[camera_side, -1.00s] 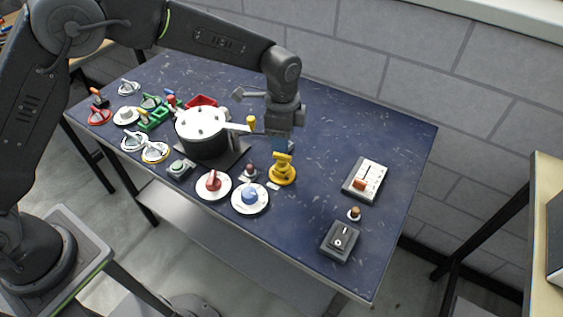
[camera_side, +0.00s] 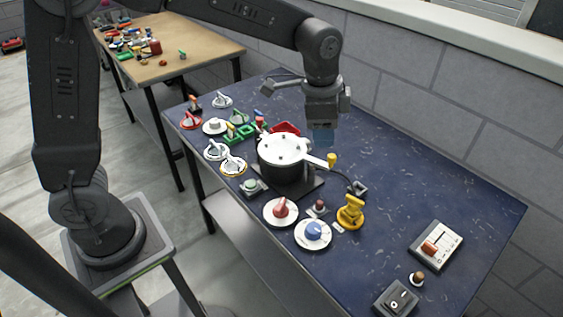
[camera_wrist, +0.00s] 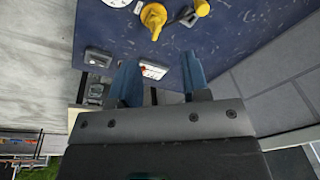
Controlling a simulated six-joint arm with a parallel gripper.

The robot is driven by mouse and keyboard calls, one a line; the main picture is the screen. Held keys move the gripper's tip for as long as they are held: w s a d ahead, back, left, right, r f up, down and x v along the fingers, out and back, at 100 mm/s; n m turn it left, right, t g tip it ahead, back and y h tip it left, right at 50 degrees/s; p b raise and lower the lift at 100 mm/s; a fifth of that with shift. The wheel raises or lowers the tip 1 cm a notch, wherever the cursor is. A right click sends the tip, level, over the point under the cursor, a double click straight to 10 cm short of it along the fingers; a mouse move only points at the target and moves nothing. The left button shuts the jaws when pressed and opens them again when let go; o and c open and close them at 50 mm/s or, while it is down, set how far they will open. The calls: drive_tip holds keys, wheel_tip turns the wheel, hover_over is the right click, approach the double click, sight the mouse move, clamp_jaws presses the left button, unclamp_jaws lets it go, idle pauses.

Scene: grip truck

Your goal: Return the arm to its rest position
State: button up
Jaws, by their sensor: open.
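My gripper (camera_side: 323,138) hangs above the blue table (camera_side: 445,195), to the right of and behind the white-lidded dark pot (camera_side: 284,150). In the wrist view its two blue fingers stand apart with an empty gap between them (camera_wrist: 160,76). The pot's white handle, with a yellow knob (camera_side: 331,160) at its end, lies below the gripper in the side view. My gripper appears clear of everything on the table.
A yellow valve (camera_side: 351,212), a red dial (camera_side: 281,211) and a blue dial (camera_side: 313,234) stand in front. A slider box (camera_side: 436,245) and a black switch box (camera_side: 396,299) are at right. Several knobs crowd the left. The back right of the table is clear.

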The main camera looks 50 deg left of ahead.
drive_tip(key=s+a+r+n+t, duration=0.2)
drive_tip(key=s+a+n, duration=0.2)
drive_tip(key=s, duration=0.6)
drive_tip(key=s+a+r+n+t, duration=0.1)
drive_tip(key=s+a+r+n, duration=0.2)
drive_tip(key=s, duration=0.8)
drive_tip(key=a+n, duration=0.2)
drive_tip(key=shift+s+a+r+n+t, duration=0.15)
drive_tip(key=shift+a+r+n+t, duration=0.15)
drive_tip(key=shift+a+t, duration=0.1)
